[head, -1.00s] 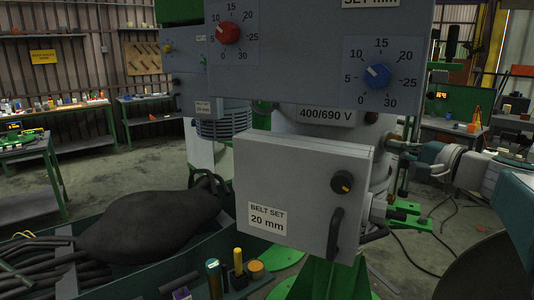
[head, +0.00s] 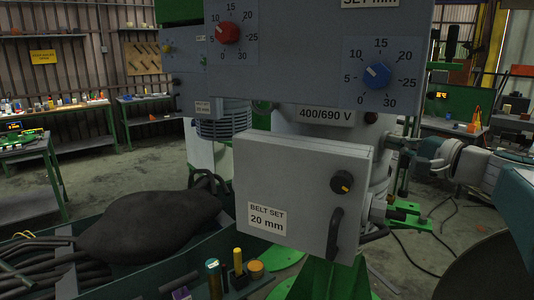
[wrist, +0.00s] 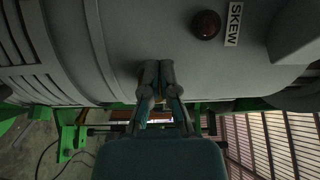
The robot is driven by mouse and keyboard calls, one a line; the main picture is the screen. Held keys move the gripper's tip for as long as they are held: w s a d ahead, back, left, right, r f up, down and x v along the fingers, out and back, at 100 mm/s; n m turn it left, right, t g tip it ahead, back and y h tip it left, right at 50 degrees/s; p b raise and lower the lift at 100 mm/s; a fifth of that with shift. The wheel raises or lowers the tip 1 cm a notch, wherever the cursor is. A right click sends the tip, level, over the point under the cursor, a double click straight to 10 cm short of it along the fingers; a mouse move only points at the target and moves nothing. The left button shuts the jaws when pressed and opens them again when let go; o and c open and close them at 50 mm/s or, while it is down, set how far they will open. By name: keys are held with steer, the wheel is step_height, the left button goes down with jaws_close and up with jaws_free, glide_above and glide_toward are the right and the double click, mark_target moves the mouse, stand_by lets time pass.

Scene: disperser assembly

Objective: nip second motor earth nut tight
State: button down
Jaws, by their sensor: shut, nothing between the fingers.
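In the wrist view my gripper (wrist: 158,72) is shut, its two fingertips together and empty. The fingertips are up against or just in front of the curved grey motor body (wrist: 200,65); I cannot tell whether they touch it. The earth nut cannot be made out and may be hidden by the fingers. In the head view my arm comes in from the right, and its end reaches the side of the motor behind the grey cover box (head: 290,195). The fingertips are hidden or too small to judge there.
The motor has cooling fins (wrist: 35,45), a dark red knob (wrist: 206,25) and a SKEW label (wrist: 233,25). A large dial panel (head: 310,50) hangs above the cover box. A teal tray (head: 150,270) holds a dark sack (head: 150,225) and hoses. Green framework (wrist: 70,135) lies beyond the gripper.

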steer(key=v, duration=0.6)
stand_by(0.3)
steer(key=shift+w+a+f, duration=0.3)
steer(key=shift+w+a, duration=0.3)
steer(key=shift+w, duration=0.2)
steer(key=shift+w+a+f, duration=0.25)
steer(key=shift+w+a, duration=0.35)
steer(key=shift+w, duration=0.25)
steer(key=shift+w+a+f, duration=0.3)
steer(key=shift+w+a, duration=0.25)
steer(key=shift+w, duration=0.25)
steer(key=shift+w+d+r, duration=0.1)
steer(key=shift+w+d, duration=0.1)
steer(key=shift+d, duration=0.1)
steer(key=shift+r, duration=0.4)
steer(key=shift+s+a, duration=0.1)
steer(key=shift+a, duration=0.05)
